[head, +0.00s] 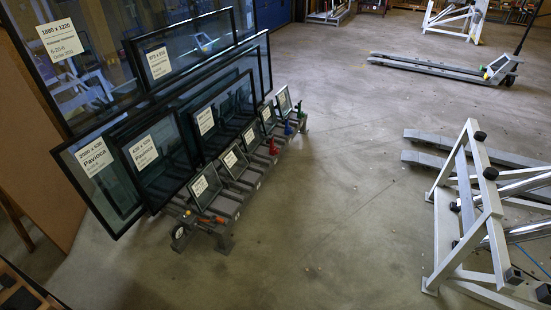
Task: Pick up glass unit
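Several black-framed glass units with white paper labels stand on a low grey rack (222,218) at the left. A small glass unit (205,188) leans at the rack's near end. More small units (234,161) (268,118) (284,102) stand in a row behind it. A mid-sized unit (170,172) and a larger unit (118,198) stand to their left, partly overlapping. I cannot tell which glass unit the task means. Neither of my grippers is in view.
A white tilted metal frame (482,205) stands at the right, with grey forks (425,160) beside it. A pallet truck (440,68) is at the back right. A brown board (40,160) leans at the far left. The concrete floor (335,200) between rack and frame is clear.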

